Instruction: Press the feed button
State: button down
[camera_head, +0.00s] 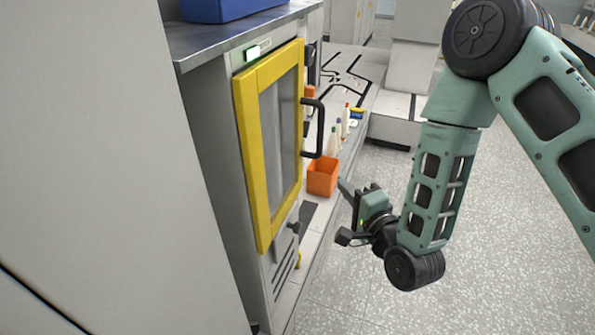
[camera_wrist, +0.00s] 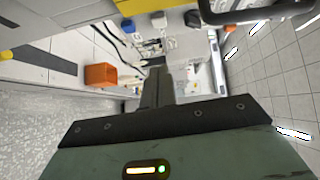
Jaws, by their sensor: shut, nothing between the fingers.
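No part that I can surely name as the feed button shows in either view. A small green lit part (camera_head: 253,52) sits on the grey cabinet (camera_head: 215,110), above its yellow-framed door (camera_head: 246,150); I cannot tell if it is a button or a lamp. My gripper (camera_head: 345,188) is shut and empty, in front of the cabinet and just right of an orange bin in the head view. Its closed fingers also show in the wrist view (camera_wrist: 158,85), pointing away from the camera and apart from any surface.
The orange bin (camera_head: 322,177) stands on a low ledge; it also shows in the wrist view (camera_wrist: 101,75). A black door handle (camera_head: 317,128) juts from the yellow-framed door. Several small bottles (camera_head: 340,132) stand farther back. The speckled floor (camera_head: 350,280) at the right is clear.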

jog(key=shift+s+d+f+m+t, duration=0.1)
jog(key=shift+s+f+m+t, duration=0.1)
jog(key=shift+m+t, duration=0.2)
jog(key=s+a+p+x, duration=0.1)
jog(key=a+x, duration=0.1)
jog(key=x, duration=1.1)
jog(key=shift+a, duration=0.3)
jog(key=shift+s, duration=0.15)
